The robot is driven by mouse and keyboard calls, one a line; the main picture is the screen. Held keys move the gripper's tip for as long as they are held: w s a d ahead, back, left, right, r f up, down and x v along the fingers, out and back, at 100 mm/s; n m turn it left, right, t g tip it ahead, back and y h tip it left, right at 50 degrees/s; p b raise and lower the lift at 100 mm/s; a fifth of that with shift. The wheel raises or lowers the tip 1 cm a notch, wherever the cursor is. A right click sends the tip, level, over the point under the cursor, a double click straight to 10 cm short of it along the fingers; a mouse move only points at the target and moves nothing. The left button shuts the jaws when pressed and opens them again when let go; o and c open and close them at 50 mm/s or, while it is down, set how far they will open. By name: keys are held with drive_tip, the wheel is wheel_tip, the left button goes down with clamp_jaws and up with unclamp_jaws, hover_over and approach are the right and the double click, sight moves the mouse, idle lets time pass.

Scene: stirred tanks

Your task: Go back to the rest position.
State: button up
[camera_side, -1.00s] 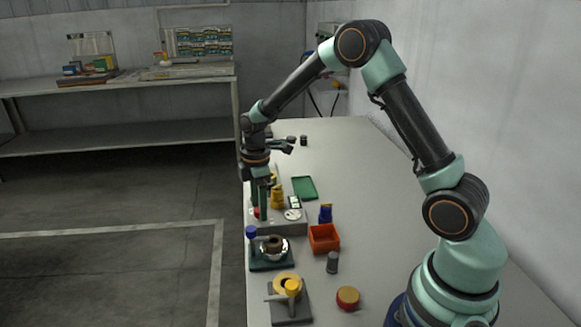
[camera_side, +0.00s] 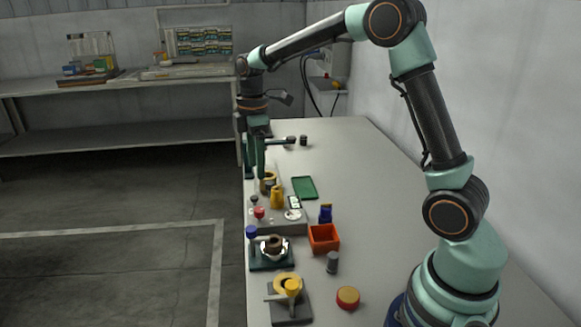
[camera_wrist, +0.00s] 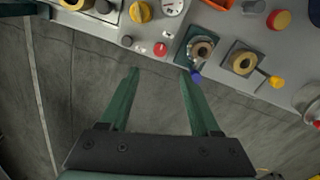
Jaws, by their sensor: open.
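My gripper (camera_side: 254,172) hangs pointing down above the far left edge of the bench, its green fingers apart and nothing between them. In the wrist view the open fingers (camera_wrist: 158,74) reach toward the bench edge, with floor showing between them. A grey control panel (camera_side: 290,226) with a yellow knob (camera_side: 277,197) and a red button (camera_side: 259,212) is below and nearer the camera. The red button also shows in the wrist view (camera_wrist: 160,49), just beyond the fingertips. No contact is visible.
Near the panel are an orange-red open box (camera_side: 323,239), a dark green stand with a brown ring (camera_side: 273,244), a grey stand with a yellow ring (camera_side: 290,300), a red and yellow round piece (camera_side: 348,298) and a green tray (camera_side: 305,188). The right of the bench is mostly clear.

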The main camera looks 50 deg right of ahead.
drive_tip(key=s+a+r+m+t, duration=0.2)
drive_tip(key=s+r+m, duration=0.1)
drive_tip(key=s+m, duration=0.3)
drive_tip(key=s+a+r+m+t, duration=0.3)
drive_tip(key=s+m, duration=0.3)
drive_tip(key=s, duration=0.5)
drive_tip(key=shift+r+t, duration=0.3)
drive_tip(key=shift+r, duration=0.05)
